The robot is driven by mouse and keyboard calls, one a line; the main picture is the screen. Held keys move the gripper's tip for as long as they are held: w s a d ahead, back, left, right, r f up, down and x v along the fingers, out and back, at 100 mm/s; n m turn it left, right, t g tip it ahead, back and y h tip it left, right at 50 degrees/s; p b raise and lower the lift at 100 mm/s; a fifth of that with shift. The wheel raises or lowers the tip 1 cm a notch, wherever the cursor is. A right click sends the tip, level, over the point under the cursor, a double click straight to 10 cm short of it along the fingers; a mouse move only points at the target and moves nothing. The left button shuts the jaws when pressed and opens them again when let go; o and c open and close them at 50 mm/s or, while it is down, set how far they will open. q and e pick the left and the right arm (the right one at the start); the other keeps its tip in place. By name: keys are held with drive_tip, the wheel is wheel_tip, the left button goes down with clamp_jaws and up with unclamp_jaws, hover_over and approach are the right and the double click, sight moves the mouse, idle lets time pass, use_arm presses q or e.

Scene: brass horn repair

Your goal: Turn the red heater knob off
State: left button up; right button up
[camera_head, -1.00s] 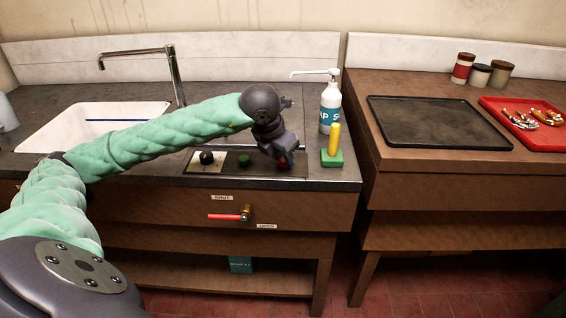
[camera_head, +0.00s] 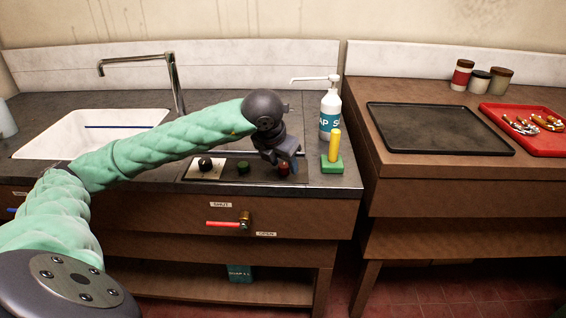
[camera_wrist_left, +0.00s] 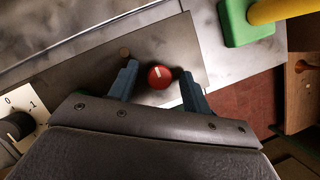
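The red knob (camera_head: 283,169) sits on the dark panel at the counter's front edge. In the wrist view the red knob (camera_wrist_left: 159,79) shows a pale pointer line running roughly up the picture. My left gripper (camera_head: 287,157) is just above and behind the knob in the head view. In the wrist view its two blue fingers are spread, one on each side of the knob, with visible gaps. It holds nothing. Whether the fingertips reach down to the knob's height is hard to tell. My right gripper is not in view.
A black knob (camera_head: 205,164) on a white plate and a green knob (camera_head: 243,167) stand left of it. A green block with a yellow handle (camera_head: 334,146) and a soap bottle (camera_head: 330,108) stand close right. A red-handled valve (camera_head: 226,225) is on the front below.

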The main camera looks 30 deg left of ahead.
use_arm(q)
drive_tip(key=shift+s+r, duration=0.2)
drive_tip(key=shift+r, duration=0.3)
drive_tip(key=v, duration=0.6)
drive_tip(key=shift+r+b, duration=0.35)
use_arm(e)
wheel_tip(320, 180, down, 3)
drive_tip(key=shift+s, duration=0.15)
use_arm(q)
drive_tip(key=shift+s, duration=0.15)
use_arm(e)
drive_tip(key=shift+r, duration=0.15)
